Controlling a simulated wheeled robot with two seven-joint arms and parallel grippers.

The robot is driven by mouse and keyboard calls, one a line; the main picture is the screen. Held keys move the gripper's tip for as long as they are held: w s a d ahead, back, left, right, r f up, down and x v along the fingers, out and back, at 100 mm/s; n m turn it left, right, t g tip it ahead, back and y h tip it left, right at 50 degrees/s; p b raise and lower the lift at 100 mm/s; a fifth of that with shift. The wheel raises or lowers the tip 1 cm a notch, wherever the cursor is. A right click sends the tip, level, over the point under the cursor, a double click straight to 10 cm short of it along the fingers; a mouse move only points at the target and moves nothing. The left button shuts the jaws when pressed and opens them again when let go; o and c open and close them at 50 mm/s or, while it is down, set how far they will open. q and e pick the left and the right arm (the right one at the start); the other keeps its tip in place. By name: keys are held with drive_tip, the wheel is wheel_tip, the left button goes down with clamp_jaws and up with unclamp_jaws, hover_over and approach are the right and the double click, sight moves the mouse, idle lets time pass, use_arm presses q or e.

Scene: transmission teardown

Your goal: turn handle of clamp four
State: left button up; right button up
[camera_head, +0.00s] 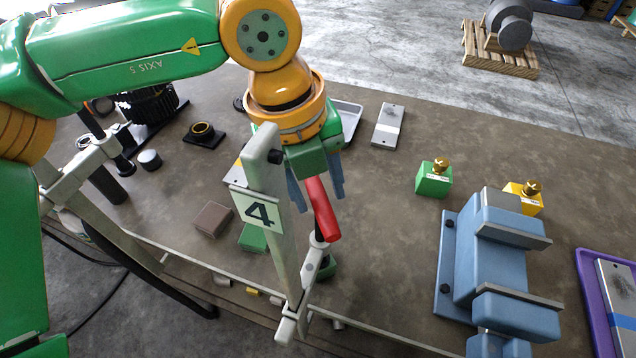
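Clamp four is a pale metal clamp (283,250) at the table's front edge, with a white plate marked 4 (259,212) on its upright bar. Its red handle (326,219) stands tilted just right of the bar. My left gripper (321,203) points down from above, behind the bar. Its two blue-grey fingers are apart, one on each side of the upper part of the red handle. I see a gap between the fingers and the handle, so it looks open. The bar and plate stand close in front of the left finger. My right gripper is not in view.
Another pale clamp (82,168) stands at the left edge of the table. A blue vise (483,260) is on the right, beside a purple tray (590,300). Green (433,183) and yellow (523,200) blocks with brass knobs stand behind it. The table between handle and vise is clear.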

use_arm(q)
drive_tip(key=shift+a, duration=0.1)
clamp_jaws()
drive_tip(key=shift+m, duration=0.3)
drive_tip(key=shift+m, duration=0.6)
drive_tip(key=m, duration=0.2)
drive_tip(key=shift+m+g+b, duration=0.3)
drive_tip(key=shift+g, duration=0.1)
drive_tip(key=m, duration=0.3)
drive_tip(key=shift+w+d+r+m+g+p, duration=0.1)
drive_tip(key=shift+d+r+m+g+p, duration=0.05)
drive_tip(key=shift+d+m+g+p, duration=0.25)
drive_tip(key=shift+m+g+p, duration=0.4)
drive_tip(key=shift+m, duration=1.4)
